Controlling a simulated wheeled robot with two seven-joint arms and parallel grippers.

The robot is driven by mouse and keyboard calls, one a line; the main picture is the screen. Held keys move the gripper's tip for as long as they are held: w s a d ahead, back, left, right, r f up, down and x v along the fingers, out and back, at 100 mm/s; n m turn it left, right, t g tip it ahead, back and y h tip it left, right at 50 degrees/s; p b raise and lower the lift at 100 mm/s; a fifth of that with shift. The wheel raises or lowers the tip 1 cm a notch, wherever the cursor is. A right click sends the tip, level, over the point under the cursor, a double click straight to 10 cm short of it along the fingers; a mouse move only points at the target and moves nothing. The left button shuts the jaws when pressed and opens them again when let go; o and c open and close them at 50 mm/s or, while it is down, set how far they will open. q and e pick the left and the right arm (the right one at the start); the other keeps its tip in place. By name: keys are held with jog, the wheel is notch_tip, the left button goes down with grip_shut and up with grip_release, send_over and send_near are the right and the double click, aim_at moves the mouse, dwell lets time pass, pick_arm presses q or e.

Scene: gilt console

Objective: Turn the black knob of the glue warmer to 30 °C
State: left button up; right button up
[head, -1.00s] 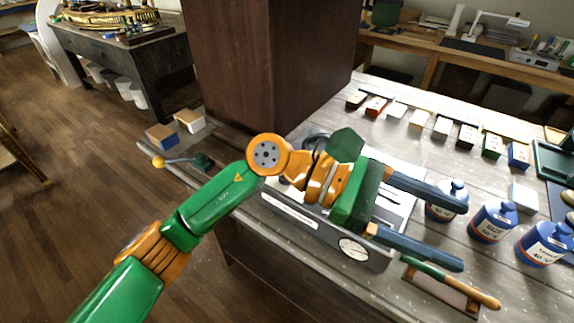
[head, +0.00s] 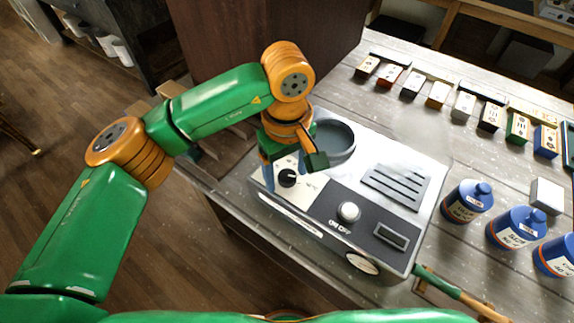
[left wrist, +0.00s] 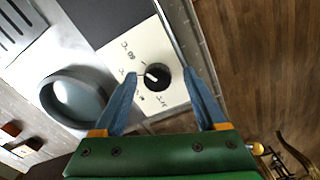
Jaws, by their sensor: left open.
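The glue warmer (head: 330,207) is a grey-white box on the bench with a dark front panel and a round well. Its black knob (head: 287,178) sits on a white dial plate at the panel's left end. The knob also shows in the left wrist view (left wrist: 161,78), with a white pointer mark toward the picture's upper left. "60 °C" is printed beside it; the other marks are too small to read. My left gripper (head: 285,173) points down over the knob, open. In the left wrist view its blue fingers (left wrist: 159,80) stand on either side of the knob, apart from it.
Blue bottles (head: 468,201) stand right of the warmer, and a wooden-handled brush (head: 460,293) lies in front. Several small boxes (head: 437,95) line the back. A dark wooden cabinet (head: 260,50) rises behind.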

pick_arm(q)
jog(key=shift+w+f, duration=0.2)
jog(key=shift+w, duration=0.3)
jog(key=shift+c, duration=0.4)
jog(key=shift+s+r, duration=0.1)
jog(key=shift+s, duration=0.1)
grip_shut()
pick_arm(e)
jog(key=shift+w, duration=0.55)
jog(key=shift+f, duration=0.15)
